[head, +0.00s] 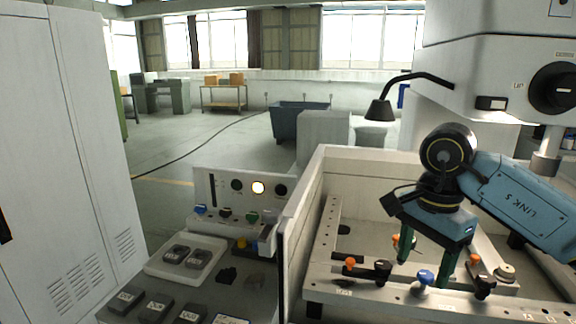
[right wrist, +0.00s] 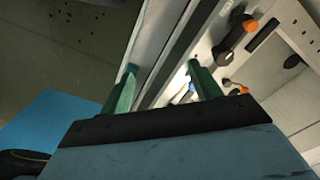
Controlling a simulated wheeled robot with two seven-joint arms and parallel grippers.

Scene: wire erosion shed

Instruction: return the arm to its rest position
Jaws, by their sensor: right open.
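My right arm (head: 515,200) is blue, with "LINK 5" printed on it, and reaches in from the right over the machine's pale tank. My right gripper (head: 425,260) points down with its two green fingers apart and nothing between them. It hangs over the work frame (head: 400,294), close to its front rail with orange, black and blue knobs. In the right wrist view the open fingers (right wrist: 163,76) show against the tank wall and the rail. Whether the fingertips touch anything is unclear. My left gripper is out of view.
The tank wall (head: 290,215) stands left of the gripper. A lamp (head: 380,108) and the machine head (head: 500,75) overhang behind. A control panel (head: 240,195), a white tray (head: 160,262) and several dark labelled blocks lie left. A grey cabinet (head: 70,150) stands far left.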

